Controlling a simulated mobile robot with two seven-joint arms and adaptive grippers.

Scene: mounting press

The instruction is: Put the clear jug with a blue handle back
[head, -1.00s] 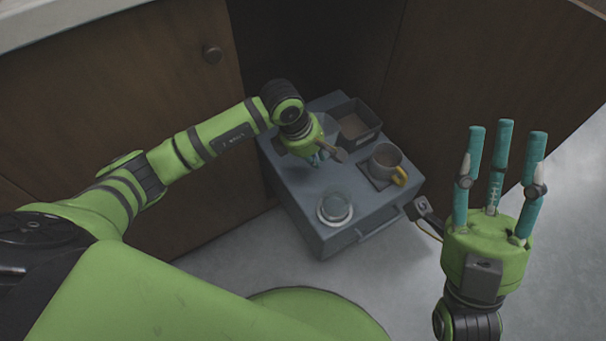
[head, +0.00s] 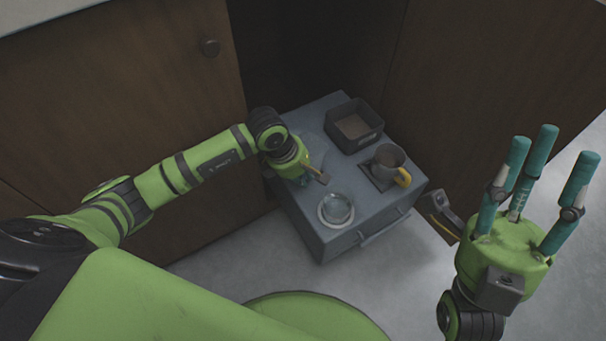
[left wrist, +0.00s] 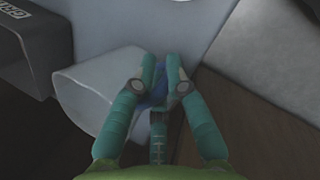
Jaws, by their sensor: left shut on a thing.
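The clear jug (left wrist: 82,92) shows as a pale translucent body in the left wrist view, left of my fingers. Its blue handle (left wrist: 157,88) is between the fingertips of my left gripper (left wrist: 162,76), which is shut on it. In the head view the left gripper (head: 304,180) is over the left side of the grey cabinet top (head: 308,209), and the arm hides most of the jug. I cannot tell whether the jug touches the top. My right gripper (head: 540,185) is at the right with its fingers spread, open and empty.
On the cabinet top are a dark open box (head: 355,126) at the back, a mug with a yellow handle (head: 390,163) at the right, and a round glass dish (head: 336,208) in front. Wooden panels stand left (head: 120,100) and right (head: 480,90).

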